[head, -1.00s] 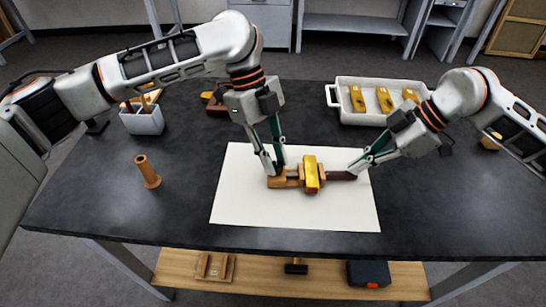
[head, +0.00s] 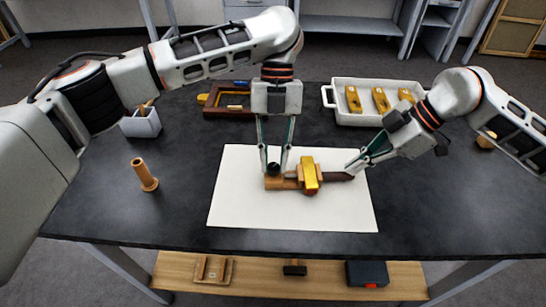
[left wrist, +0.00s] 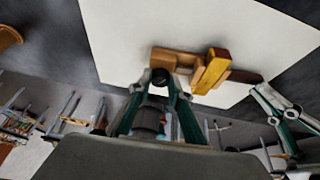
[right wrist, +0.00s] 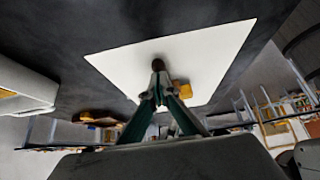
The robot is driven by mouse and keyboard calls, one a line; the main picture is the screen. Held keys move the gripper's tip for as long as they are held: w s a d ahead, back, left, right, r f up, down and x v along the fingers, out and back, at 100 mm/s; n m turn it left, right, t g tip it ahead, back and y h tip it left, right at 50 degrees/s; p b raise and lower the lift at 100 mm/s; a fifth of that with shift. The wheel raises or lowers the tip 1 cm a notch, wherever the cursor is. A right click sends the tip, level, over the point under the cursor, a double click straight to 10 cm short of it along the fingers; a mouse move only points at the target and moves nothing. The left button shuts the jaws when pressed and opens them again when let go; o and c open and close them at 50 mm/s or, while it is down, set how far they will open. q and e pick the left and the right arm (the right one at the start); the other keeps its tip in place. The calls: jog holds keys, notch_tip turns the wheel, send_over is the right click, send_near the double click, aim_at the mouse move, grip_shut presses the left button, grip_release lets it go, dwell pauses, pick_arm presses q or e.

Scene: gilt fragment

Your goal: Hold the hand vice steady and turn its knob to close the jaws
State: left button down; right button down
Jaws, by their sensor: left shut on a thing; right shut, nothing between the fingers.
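The hand vice (head: 282,184) lies on a white sheet (head: 245,215), with a wooden body at left and a dark handle (head: 338,176) at right. A gilt piece (head: 309,177) sits across it between wooden jaws; I cannot tell how tightly. In the right wrist view the fingertips (right wrist: 157,72) overlap the handle, so contact is unclear.
A white tray (head: 326,97) with several gilt pieces stands at the back right. A red-brown frame (head: 226,113) lies at the back. A white caddy (head: 143,125) and an upright wooden peg (head: 145,175) stand at left. The dark tabletop (head: 110,215) is clear at the front left.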

pick_arm(q)
jog(key=shift+m, duration=0.6)
pick_arm(e)
jog(key=shift+d+f, duration=0.1)
jog(key=shift+f, duration=0.15)
pick_arm(q)
jog(key=c, duration=1.8)
grip_release()
jog(key=shift+c, duration=0.2)
jog(key=v, duration=0.7)
jog(key=shift+r, duration=0.2)
jog(key=shift+w+d, duration=0.1)
jog(key=shift+d, duration=0.05)
pick_arm(e)
jog(key=shift+r, duration=3.2)
